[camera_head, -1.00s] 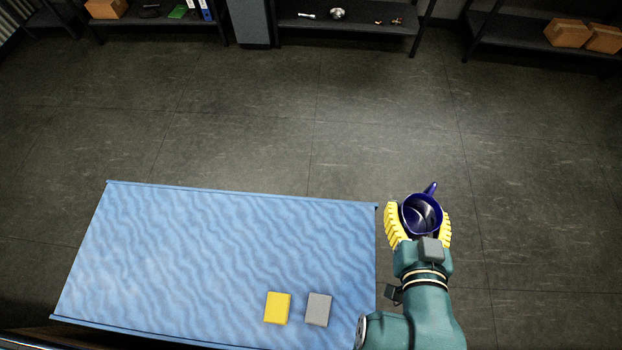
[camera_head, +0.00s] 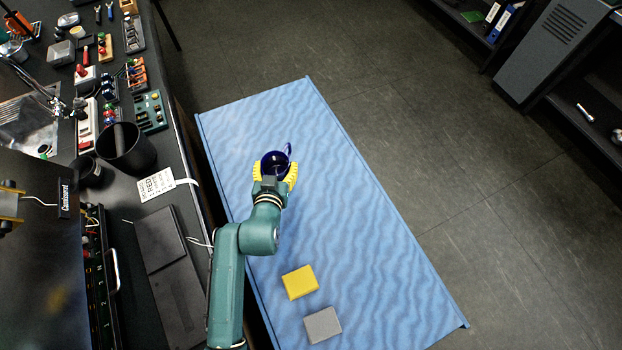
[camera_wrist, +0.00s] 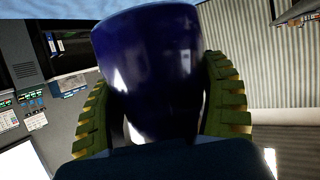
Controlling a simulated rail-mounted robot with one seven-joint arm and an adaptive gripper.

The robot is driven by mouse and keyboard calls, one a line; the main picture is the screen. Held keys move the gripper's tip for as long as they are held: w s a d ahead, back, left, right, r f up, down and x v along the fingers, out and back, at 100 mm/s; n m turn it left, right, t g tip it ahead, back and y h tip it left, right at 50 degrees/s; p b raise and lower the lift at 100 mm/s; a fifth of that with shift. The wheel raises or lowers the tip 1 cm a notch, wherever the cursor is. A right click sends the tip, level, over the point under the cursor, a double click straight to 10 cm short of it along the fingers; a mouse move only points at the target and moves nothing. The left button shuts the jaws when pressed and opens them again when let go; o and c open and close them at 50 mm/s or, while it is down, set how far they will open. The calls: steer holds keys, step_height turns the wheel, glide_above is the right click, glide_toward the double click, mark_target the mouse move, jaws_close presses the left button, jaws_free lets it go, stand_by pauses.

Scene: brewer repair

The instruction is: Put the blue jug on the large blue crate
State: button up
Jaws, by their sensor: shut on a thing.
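The dark blue jug (camera_head: 275,163) is held upright between the yellow fingers of my gripper (camera_head: 274,172), in the middle of the head view. In the wrist view the jug (camera_wrist: 150,70) fills the centre, with a ridged finger of my gripper (camera_wrist: 160,120) pressed on each side. The large blue crate (camera_head: 370,200) has a wavy light-blue top. In the head view the jug and gripper appear over the far part of this top. I cannot tell how high the jug is above it.
A yellow block (camera_head: 300,282) and a grey block (camera_head: 323,325) lie on the crate's near part. A black workbench (camera_head: 185,165) runs along the crate's left side, with a black bin (camera_head: 126,148) and several small parts. The crate top around the jug is clear.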

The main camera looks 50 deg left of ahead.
steer(key=s+a+f+n+g, duration=0.1)
steer(key=s+a, duration=0.2)
steer(key=a, duration=0.1)
steer(key=shift+y, duration=0.4)
step_height(320, 180, down, 10)
steer(key=b, duration=0.2)
steer(key=shift+d+f+b, duration=0.15)
steer(key=shift+b, duration=0.25)
steer(key=shift+f, duration=0.1)
steer(key=o, duration=0.8)
steer(key=shift+s+f, duration=0.1)
steer(key=shift+f, duration=0.1)
steer(key=o, duration=0.4)
steer(key=shift+r, duration=0.4)
steer(key=p+v, duration=0.5)
steer(key=v, duration=0.7)
steer(key=shift+f, duration=0.15)
